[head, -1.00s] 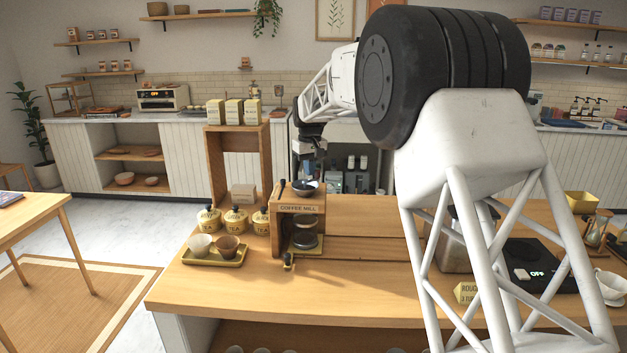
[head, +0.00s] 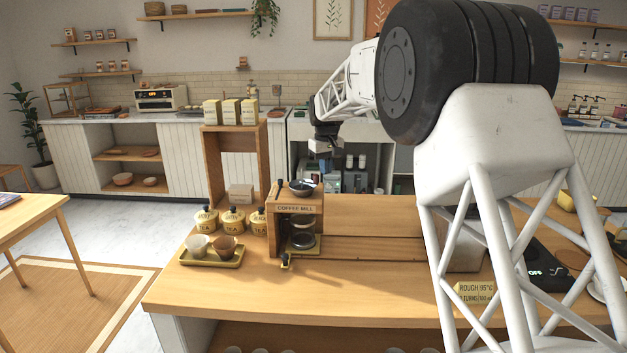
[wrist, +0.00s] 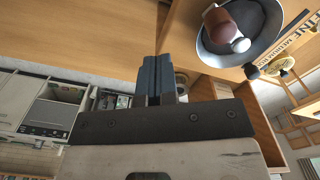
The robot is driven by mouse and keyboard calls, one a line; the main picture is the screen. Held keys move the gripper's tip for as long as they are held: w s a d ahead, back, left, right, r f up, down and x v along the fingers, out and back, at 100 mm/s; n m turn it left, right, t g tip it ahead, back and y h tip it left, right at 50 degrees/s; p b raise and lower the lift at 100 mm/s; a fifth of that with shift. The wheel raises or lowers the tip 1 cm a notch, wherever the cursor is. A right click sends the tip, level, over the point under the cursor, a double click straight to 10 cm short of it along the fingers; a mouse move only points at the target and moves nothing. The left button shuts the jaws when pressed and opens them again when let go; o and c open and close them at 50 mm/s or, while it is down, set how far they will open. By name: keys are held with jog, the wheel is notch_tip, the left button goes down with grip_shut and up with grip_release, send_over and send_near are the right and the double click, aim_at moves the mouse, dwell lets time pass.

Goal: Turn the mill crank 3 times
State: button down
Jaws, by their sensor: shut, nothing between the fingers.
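The wooden coffee mill (head: 296,209) stands on the counter in the head view. A dark bowl-like hopper (head: 302,187) is on its top, and the crank's dark upright knob (head: 280,186) shows at the top left. In the wrist view the round metal hopper (wrist: 268,42) lies at the upper right, with a brown and pale part inside it and a dark knob (wrist: 252,72) by its rim. My gripper (head: 322,158) is above and a little right of the mill, apart from it. Its blue-grey fingers (wrist: 157,62) are together with nothing between them.
A tray (head: 212,260) with two cups is left of the mill, near several yellow tea jars (head: 233,220). A wooden shelf unit (head: 213,165) stands behind them. A sign reading "ROUGH 95°C" (head: 475,291) is at the right. The counter front is clear.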

jog(key=shift+s+a+f, duration=0.15)
jog(key=shift+a, duration=0.6)
jog(key=shift+w+a, duration=0.2)
jog(key=shift+w, duration=0.15)
notch_tip(320, 180, up, 7)
dwell(1.0)
dwell(0.3)
